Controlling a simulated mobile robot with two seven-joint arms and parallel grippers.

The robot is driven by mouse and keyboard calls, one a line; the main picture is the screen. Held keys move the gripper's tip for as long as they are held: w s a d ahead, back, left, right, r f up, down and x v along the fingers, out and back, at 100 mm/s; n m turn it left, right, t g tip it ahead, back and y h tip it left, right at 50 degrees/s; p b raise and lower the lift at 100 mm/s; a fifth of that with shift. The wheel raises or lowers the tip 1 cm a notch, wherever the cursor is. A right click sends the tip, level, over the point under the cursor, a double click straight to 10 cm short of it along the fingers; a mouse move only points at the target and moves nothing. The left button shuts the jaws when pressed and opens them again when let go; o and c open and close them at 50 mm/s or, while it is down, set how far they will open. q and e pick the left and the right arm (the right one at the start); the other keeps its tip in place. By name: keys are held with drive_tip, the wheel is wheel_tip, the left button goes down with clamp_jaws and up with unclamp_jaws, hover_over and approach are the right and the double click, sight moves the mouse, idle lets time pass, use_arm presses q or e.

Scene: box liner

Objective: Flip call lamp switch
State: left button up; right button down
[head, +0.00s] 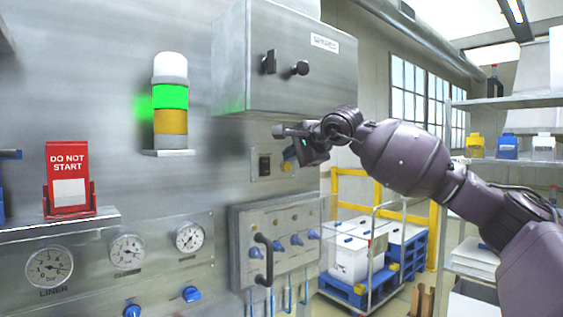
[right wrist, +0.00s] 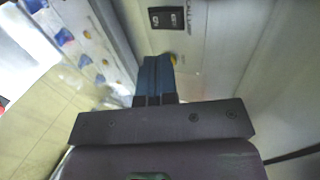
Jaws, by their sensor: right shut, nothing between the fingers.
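The switch is a black rocker (head: 265,165) on a small plate on the steel wall, below the grey box. It also shows at the top of the right wrist view (right wrist: 167,18). My right gripper (head: 300,157) is just right of it, partly over a yellow knob (head: 287,167). In the right wrist view its blue-grey fingers (right wrist: 156,68) are shut together and empty, pointing toward the plate, apart from the rocker in the picture. Whether the fingertips touch anything is unclear. The signal lamp (head: 170,97) glows green above an amber section. My left gripper is not in view.
The grey box (head: 285,60) juts out above my right gripper. A panel with a black handle and blue knobs (head: 275,245) is below. A red sign (head: 68,180) stands on a ledge at left. A cart with white boxes (head: 350,262) is behind.

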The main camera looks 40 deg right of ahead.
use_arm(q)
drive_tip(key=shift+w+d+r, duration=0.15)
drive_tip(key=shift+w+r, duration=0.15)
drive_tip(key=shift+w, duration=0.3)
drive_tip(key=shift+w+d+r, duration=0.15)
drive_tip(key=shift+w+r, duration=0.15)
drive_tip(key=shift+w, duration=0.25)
use_arm(e)
drive_tip(key=v, duration=0.5)
drive_tip(key=shift+s+r, duration=0.1)
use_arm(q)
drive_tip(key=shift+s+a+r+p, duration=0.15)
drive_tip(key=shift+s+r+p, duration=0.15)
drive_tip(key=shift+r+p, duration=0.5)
use_arm(e)
drive_tip(key=shift+s+d+f, duration=0.1)
drive_tip(key=shift+s+f, duration=0.05)
drive_tip(key=shift+f, duration=0.45)
drive_tip(key=shift+s+d+f, duration=0.1)
drive_tip(key=shift+f, duration=0.45)
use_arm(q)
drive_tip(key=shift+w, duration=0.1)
